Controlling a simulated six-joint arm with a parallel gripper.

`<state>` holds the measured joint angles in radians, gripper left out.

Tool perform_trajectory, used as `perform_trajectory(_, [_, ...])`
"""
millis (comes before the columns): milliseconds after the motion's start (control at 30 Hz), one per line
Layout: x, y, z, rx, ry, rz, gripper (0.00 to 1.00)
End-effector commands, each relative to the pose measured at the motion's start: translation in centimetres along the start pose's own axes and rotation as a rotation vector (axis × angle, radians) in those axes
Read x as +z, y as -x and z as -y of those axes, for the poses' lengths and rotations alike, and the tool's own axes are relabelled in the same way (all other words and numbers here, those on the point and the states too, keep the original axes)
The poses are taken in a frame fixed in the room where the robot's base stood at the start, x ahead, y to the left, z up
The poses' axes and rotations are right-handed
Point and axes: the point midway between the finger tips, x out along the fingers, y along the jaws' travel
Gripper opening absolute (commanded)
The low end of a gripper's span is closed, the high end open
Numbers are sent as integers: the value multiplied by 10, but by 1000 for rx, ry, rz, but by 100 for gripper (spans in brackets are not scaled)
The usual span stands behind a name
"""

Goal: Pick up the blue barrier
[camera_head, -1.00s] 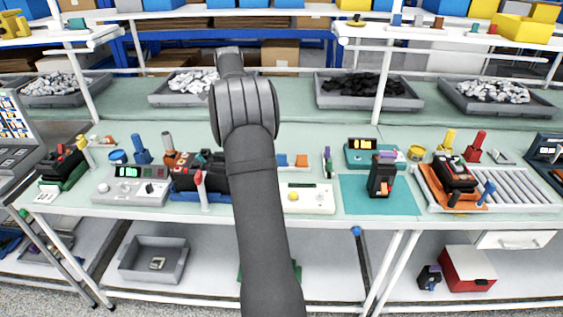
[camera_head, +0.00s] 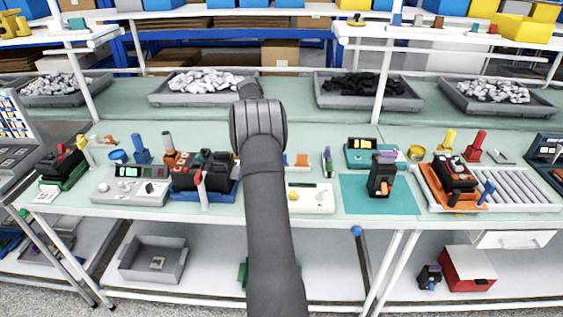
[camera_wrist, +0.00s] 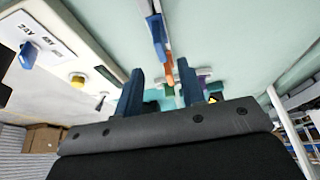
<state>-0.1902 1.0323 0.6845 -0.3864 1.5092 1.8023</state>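My gripper (camera_wrist: 160,67) is open in the wrist view, with its two blue fingers apart and nothing held between them. A narrow blue piece (camera_wrist: 156,28) lies ahead of the fingertips, apart from them; it may be the blue barrier. An orange piece (camera_wrist: 169,62) shows near it, beyond the gap between the fingers. In the head view my arm hides the gripper and most of the spot left of the orange piece (camera_head: 302,160). I cannot tell for certain which blue piece is the barrier.
A black breaker on a blue tray (camera_head: 236,192) stands left of my arm. A white tester (camera_head: 322,199) and a teal mat (camera_head: 352,205) with a black device (camera_head: 381,178) lie to the right. Grey bins (camera_head: 322,94) line the back. Bare bench shows between bins and devices.

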Motion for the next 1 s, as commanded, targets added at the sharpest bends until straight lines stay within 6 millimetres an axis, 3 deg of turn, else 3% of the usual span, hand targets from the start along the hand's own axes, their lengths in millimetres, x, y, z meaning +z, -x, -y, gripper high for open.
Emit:
perform_trajectory(267, [1, -18, 0, 0, 1, 0, 36])
perform_trajectory(600, [4, -62, 2, 0, 0, 0, 36])
perform_trajectory(833, [4, -64, 2, -1, 0, 1, 36])
perform_trajectory(1000, [4, -63, 2, -1, 0, 1, 3])
